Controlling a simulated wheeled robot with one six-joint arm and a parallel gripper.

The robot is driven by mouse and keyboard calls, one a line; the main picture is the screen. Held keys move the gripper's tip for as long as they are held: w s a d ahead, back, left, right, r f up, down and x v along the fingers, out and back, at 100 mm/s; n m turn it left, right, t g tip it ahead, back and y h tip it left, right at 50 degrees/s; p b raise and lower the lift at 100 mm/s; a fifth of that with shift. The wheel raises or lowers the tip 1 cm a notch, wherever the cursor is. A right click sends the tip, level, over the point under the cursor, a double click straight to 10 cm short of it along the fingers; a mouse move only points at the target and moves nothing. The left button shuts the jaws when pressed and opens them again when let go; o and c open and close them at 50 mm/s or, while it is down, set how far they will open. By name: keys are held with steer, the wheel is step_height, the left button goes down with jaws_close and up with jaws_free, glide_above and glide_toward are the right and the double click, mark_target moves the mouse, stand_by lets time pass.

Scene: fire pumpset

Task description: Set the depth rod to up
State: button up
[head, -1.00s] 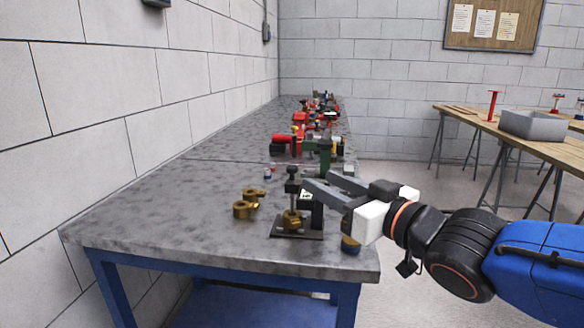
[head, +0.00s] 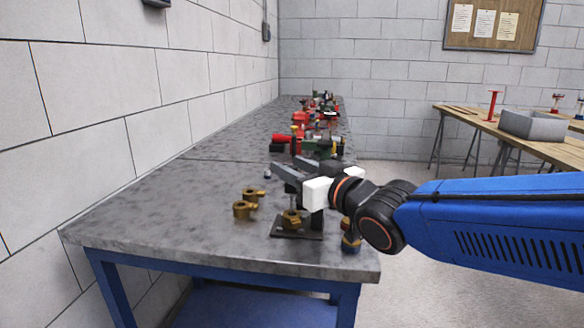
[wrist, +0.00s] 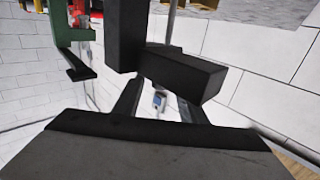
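A small stand with a dark base plate (head: 282,233) sits near the front right of the grey bench. A brass part (head: 291,218) rests on the plate, and a thin upright rod stands above it. I take this rod to be the depth rod; its upper part is hidden behind my gripper in the head view. My gripper (head: 284,163) is at the stand's upper part, its two fingers apart. In the wrist view, a dark block (wrist: 182,74) and a dark column (wrist: 125,35) lie in front of the spread fingers (wrist: 158,102). I cannot tell whether they touch.
Brass fittings (head: 246,204) lie left of the stand. Another brass and blue piece (head: 350,242) stands at the bench's right edge. A green device (head: 318,148) and several red parts (head: 287,140) are farther back. The bench's left front (head: 150,225) is clear.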

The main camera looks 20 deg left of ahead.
steer(key=shift+c, duration=0.7)
jaws_close()
steer(key=shift+r, duration=2.6)
steer(key=shift+o, duration=0.7)
jaws_free()
steer(key=v, duration=1.7)
steer(key=shift+s, duration=0.2)
